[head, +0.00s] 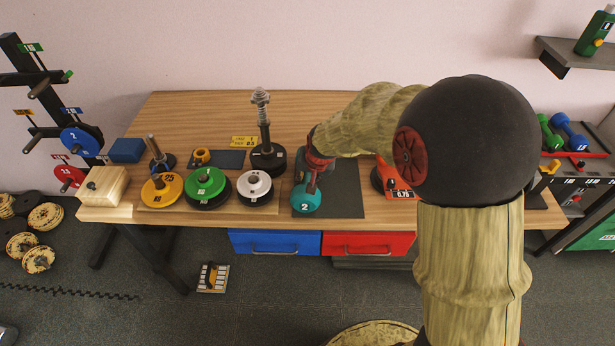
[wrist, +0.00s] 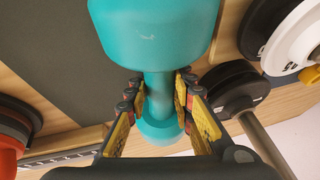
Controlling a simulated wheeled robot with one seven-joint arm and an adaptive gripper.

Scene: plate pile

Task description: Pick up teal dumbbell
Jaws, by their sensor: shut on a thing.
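The teal dumbbell (head: 306,199) is at the front of the wooden table, over the left edge of a dark mat (head: 343,190). Its near end faces the head camera and bears a white "2". My gripper (head: 313,178) reaches down onto it from above. In the wrist view the dumbbell (wrist: 155,35) shows a large teal head at the top and a narrower handle below it. The yellow-padded fingers of my gripper (wrist: 158,108) are on both sides of the handle, shut on it. I cannot tell whether the dumbbell is clear of the mat.
Green (head: 205,182), yellow (head: 162,188) and white (head: 254,184) plates lie left of the dumbbell. A black post with a spring (head: 263,125) stands behind them. An orange-red item (head: 394,180) is close on the right. The back of the table is mostly clear.

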